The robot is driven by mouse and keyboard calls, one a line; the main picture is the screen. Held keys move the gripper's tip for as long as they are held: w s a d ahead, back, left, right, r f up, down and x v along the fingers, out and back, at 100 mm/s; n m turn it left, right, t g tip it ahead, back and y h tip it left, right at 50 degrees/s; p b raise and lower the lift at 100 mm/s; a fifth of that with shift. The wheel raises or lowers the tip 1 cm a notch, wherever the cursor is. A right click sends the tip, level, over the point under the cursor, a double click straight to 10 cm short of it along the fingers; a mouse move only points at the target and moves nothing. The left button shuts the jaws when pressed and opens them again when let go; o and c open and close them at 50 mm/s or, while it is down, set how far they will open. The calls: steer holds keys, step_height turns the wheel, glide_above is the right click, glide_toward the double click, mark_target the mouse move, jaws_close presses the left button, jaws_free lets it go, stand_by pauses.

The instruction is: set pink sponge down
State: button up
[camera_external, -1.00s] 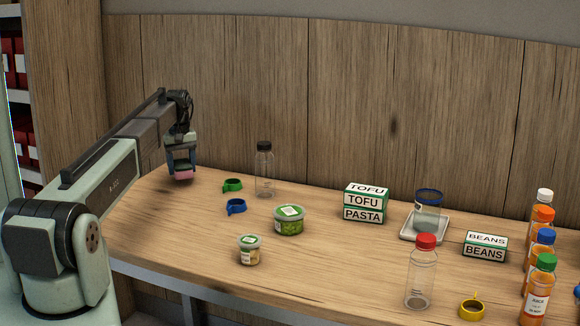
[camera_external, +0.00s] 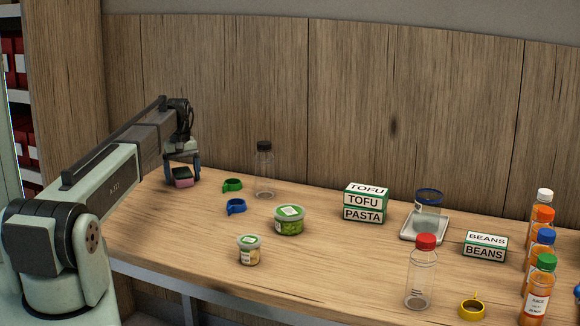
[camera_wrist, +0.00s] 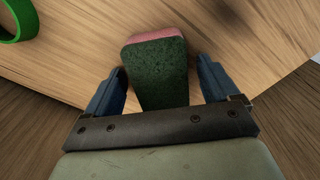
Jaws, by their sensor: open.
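The pink sponge (camera_external: 183,182) has a dark green scouring side on top and lies on the table at its far left end. In the wrist view the sponge (camera_wrist: 158,68) sits between the fingers, green side facing the camera, with a pink edge showing. My gripper (camera_external: 182,178) is open around the sponge, low over the table. In the wrist view my gripper (camera_wrist: 165,75) has a finger on each side, with a gap at the right finger and a narrow gap at the left one.
A green ring (camera_external: 233,185) and a blue ring (camera_external: 236,207) lie right of the sponge. A clear bottle with a black cap (camera_external: 264,170) stands beyond them. Two tubs, a green-lidded one (camera_external: 289,220) and a smaller one (camera_external: 249,250), stand nearer. The table's left end is close by.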

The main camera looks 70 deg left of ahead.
mark_target(182, 172)
steer(key=shift+r, duration=0.1)
step_height(182, 172, up, 12)
stand_by(0.6)
stand_by(0.5)
